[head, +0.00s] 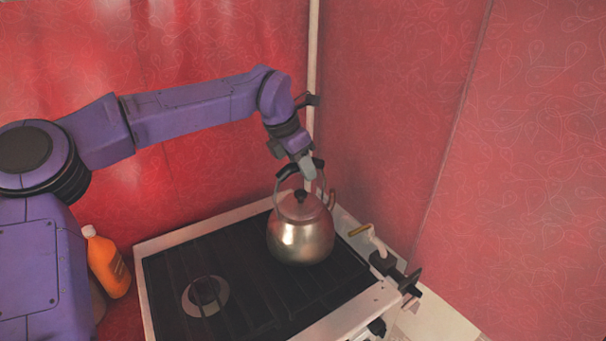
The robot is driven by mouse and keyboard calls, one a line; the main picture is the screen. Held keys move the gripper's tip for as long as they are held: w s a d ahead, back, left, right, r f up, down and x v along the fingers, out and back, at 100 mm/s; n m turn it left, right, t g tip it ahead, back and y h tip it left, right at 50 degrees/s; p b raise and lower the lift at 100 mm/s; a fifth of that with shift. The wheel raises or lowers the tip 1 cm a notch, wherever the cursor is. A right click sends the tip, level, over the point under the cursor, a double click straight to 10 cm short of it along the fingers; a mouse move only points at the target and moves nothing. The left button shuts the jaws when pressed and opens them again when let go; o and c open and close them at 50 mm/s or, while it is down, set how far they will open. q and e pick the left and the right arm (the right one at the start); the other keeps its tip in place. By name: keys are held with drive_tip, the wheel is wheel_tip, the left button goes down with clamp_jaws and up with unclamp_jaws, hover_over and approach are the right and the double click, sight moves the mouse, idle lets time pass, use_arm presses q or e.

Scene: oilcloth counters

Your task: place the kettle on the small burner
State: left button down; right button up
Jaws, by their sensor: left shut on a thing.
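The kettle (301,240) is a shiny metal pot with a dark-knobbed lid and a raised handle. It is upright over the right part of the black stove top (235,262); whether its base touches the grate I cannot tell. My left gripper (307,172) is shut on the kettle's handle from above. A round burner (205,295) with a pale ring shows at the left of the stove top, uncovered. Whatever lies under the kettle is hidden. My right gripper is not in view.
An orange bottle (108,264) with a white cap stands left of the stove, beside my arm. A tan-tipped fitting (360,230) and dark knob-like parts (383,263) are at the stove's right edge. Red patterned walls close in behind and right.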

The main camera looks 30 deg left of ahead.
sight(303, 190)
use_arm(q)
drive_tip(key=f, duration=0.2)
drive_tip(key=w+f, duration=0.1)
drive_tip(key=shift+a+f, duration=0.15)
drive_tip(key=shift+f, duration=0.25)
drive_tip(key=shift+s, duration=0.15)
drive_tip(key=c, duration=0.8)
unclamp_jaws()
drive_tip(key=shift+f, duration=0.15)
drive_tip(key=shift+c, duration=0.2)
drive_tip(key=b+v, duration=0.1)
drive_tip(key=v, duration=1.1)
